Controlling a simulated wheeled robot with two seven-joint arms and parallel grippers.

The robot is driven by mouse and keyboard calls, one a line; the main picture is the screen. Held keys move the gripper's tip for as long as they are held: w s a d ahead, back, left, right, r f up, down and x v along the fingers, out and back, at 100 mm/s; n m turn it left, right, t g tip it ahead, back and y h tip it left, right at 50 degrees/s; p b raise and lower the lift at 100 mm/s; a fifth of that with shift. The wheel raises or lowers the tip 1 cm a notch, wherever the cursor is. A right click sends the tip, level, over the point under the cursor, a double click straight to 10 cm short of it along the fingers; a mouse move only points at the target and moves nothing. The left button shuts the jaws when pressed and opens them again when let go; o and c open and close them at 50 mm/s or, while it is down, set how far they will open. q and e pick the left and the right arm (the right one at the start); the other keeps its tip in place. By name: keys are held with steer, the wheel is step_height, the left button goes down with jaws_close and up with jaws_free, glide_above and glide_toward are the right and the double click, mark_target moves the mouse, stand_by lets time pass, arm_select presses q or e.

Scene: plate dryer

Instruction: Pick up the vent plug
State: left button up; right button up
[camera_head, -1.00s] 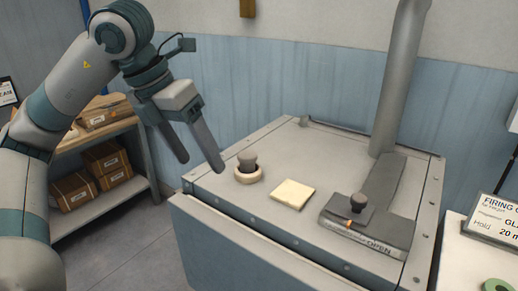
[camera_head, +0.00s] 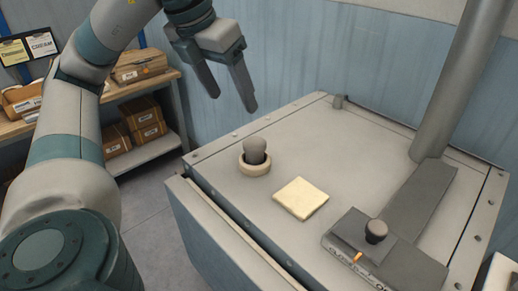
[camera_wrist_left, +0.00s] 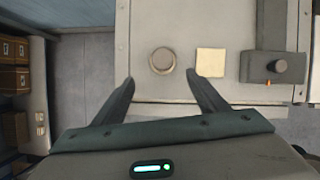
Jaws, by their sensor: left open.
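The vent plug (camera_head: 255,149) is a grey-brown rounded knob. It sits in a pale ring (camera_head: 254,168) on top of the grey kiln-like box, near its left edge. In the left wrist view the plug (camera_wrist_left: 162,60) shows from above, ahead of and between the fingertips. My left gripper (camera_head: 232,103) is open and empty, above and apart from the plug. In the left wrist view its fingers (camera_wrist_left: 160,84) are spread wide. My right gripper is not in view.
A pale square tile (camera_head: 301,198) lies right of the plug. A dark slider with a knob (camera_head: 376,231) is farther right, and a grey pipe (camera_head: 449,85) rises behind it. Shelves with boxes (camera_head: 145,118) stand at the left. The box top between these things is clear.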

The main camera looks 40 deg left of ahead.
arm_select(q)
steer(key=b, duration=0.2)
glide_above(253, 143)
steer(key=s, duration=0.2)
steer(key=shift+f, duration=4.65)
steer(key=shift+w+a+f, duration=0.15)
steer(key=shift+f, duration=0.35)
steer(key=shift+w+a+f, duration=0.1)
steer(key=shift+f, duration=0.4)
steer(key=shift+f, duration=0.1)
steer(key=shift+d+p+x, duration=0.2)
steer(key=shift+p+x, duration=0.55)
steer(key=shift+x, duration=0.45)
steer(key=shift+p+x, duration=0.3)
steer(key=shift+x, duration=1.05)
